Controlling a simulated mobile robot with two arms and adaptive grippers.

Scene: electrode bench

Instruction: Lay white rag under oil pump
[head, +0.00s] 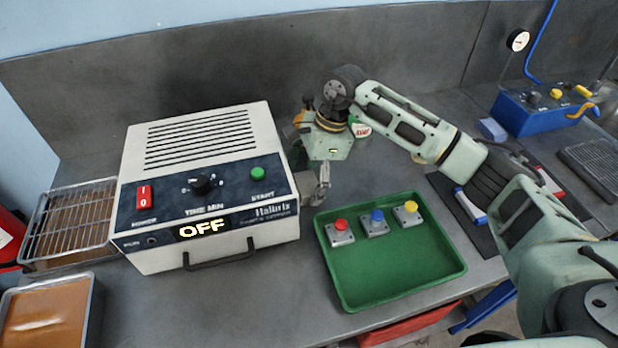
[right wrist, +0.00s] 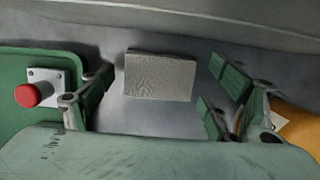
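A pale grey-white, textured rectangular piece, which looks like the folded white rag (right wrist: 160,77), lies on the grey bench in the right wrist view. My right gripper (head: 312,186) is open, with its green-padded fingers apart on either side of the rag in the right wrist view (right wrist: 158,98). I see no contact with it. A blue unit (head: 528,115) with a gauge and yellow valves, probably the oil pump, stands at the back right of the head view. My left gripper is out of view.
A white oven-like box (head: 215,140) showing OFF stands left of my right gripper. A green tray (head: 395,270) with red, blue and yellow button blocks lies just right of it. A dark mat (head: 462,225) is partly behind my arm. Wire rack (head: 75,222) and brown-filled tray (head: 45,315) are left.

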